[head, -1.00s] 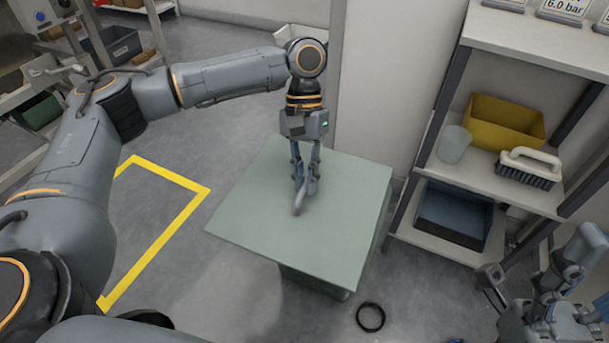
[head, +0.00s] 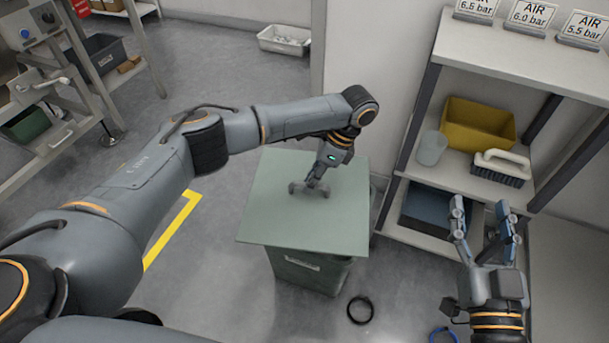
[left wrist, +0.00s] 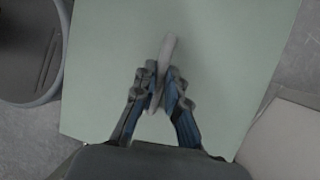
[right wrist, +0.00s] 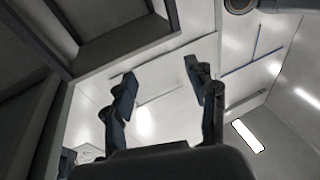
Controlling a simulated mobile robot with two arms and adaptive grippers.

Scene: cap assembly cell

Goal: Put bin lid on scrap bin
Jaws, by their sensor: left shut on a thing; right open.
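The bin lid (head: 275,225) is a flat, pale green square plate with a grey bar handle (head: 297,188) on top. The scrap bin (head: 322,276) is a darker green box with a light label, standing on the floor under the lid. The lid hides the bin's rim, so I cannot tell whether they touch. My left gripper (head: 314,184) is shut on the handle, which also shows between its fingers in the left wrist view (left wrist: 167,50). My right gripper (head: 484,218) is open and empty, raised in front of the shelf, fingers pointing up.
A shelf unit (head: 478,62) stands right of the bin, with a yellow bin (head: 482,124), a clear cup (head: 431,148), a brush (head: 502,165) and a blue-black bin (head: 440,212). A black ring (head: 360,310) lies on the floor. Open floor lies left, with yellow tape (head: 172,232).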

